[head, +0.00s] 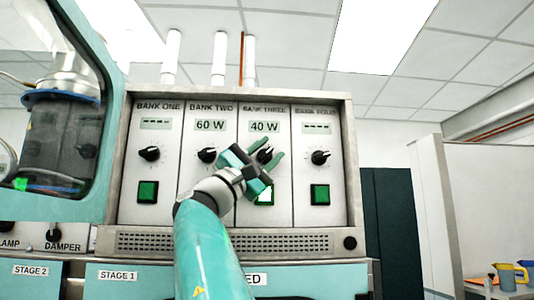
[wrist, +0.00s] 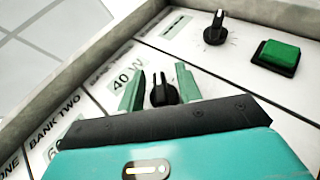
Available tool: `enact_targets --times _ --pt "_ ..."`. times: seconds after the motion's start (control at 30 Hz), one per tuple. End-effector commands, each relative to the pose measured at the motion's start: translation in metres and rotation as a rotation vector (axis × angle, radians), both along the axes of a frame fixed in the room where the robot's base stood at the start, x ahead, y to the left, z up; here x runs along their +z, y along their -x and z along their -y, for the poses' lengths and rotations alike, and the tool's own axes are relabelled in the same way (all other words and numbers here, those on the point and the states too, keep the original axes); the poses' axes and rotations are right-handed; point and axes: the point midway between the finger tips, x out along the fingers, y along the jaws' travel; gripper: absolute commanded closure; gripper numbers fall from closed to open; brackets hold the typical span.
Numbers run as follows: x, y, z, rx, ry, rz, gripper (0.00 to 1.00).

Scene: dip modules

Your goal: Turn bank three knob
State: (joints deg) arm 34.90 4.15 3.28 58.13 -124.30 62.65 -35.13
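The bank three knob (wrist: 163,92) is black with a pale pointer mark. In the wrist view it stands between the two green fingers of my gripper (wrist: 160,88), with a gap visible on each side. The display above it reads 40 W. In the head view, my gripper (head: 268,160) is at the bank three panel (head: 265,120) and partly covers the knob (head: 265,154).
The bank two knob (head: 207,155) stands to the left, its display reading 60 W. The bank four knob (head: 320,157) and bank one knob (head: 149,153) have dashes on their displays. A teal-framed window (head: 104,110) borders the left side. Mugs (head: 507,276) stand at the lower right.

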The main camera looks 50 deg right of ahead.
Motion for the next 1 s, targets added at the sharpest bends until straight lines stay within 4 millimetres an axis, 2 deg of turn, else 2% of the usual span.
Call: enact_targets --times 0.27,0.43,0.67,1.0 --pt "0.0008 -0.0006 0.0012 0.001 -0.001 0.0 0.67" --pt "0.0006 -0.0006 0.0012 0.001 -0.001 0.0 1.0" --pt "0.0004 -0.001 0.0015 0.002 -0.012 0.014 1.0" --pt "0.0005 -0.0009 0.002 0.0 -0.145 0.172 1.0"
